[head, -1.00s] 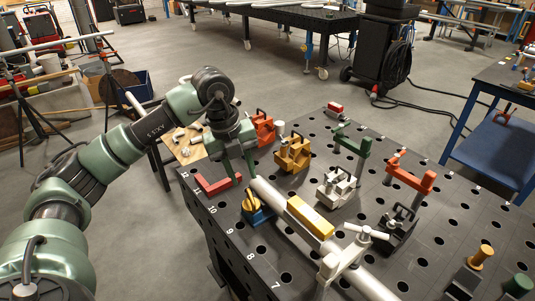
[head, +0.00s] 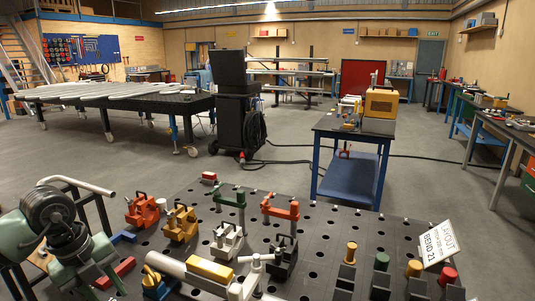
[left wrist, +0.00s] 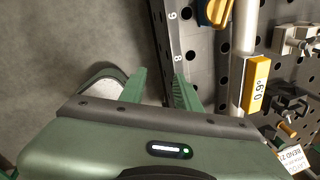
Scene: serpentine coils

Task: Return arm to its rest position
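My left arm's dark wrist and green left gripper (head: 90,284) are at the lower left of the head view, by the left edge of the perforated black table (head: 330,228). In the left wrist view the gripper's two green fingers (left wrist: 161,80) stand apart with nothing between them, over the table edge and grey floor. A silver pipe (head: 172,267) with a yellow block (head: 210,270) on it lies on the table, right of the gripper. The pipe also shows in the left wrist view (left wrist: 248,35). My right arm is not in view.
A blue-based clamp (head: 155,287) and red angle (head: 116,273) are close to the gripper. Red (head: 141,211), yellow (head: 180,224) and other clamps stand on the table. A "BEND 21" sign (head: 438,243) is at the right. Open floor lies beyond.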

